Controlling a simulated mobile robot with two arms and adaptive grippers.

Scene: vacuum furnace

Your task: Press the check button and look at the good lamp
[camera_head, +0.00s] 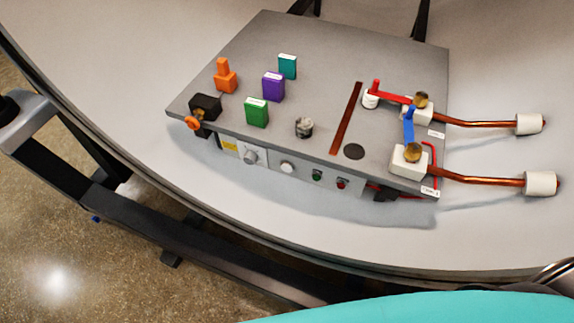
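A grey box (230,75) stands on a round white table, with a control strip along its front face. On the strip, a pale round button (287,167) sits between a grey knob (250,157) and two small lamps. The green lamp (317,175) is left of the red lamp (342,184). Both look dark, but they are too small to be sure. The labels are too small to read, so I cannot confirm which is the check button or the good lamp. Neither of my grippers is in view.
Orange (226,80), teal (287,66), purple (273,87) and green (256,112) blocks stand on the box top. Two copper rods (480,181) with white ends stick out right. A black clamp (205,106) sits at the left edge. The table (330,225) is clear in front.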

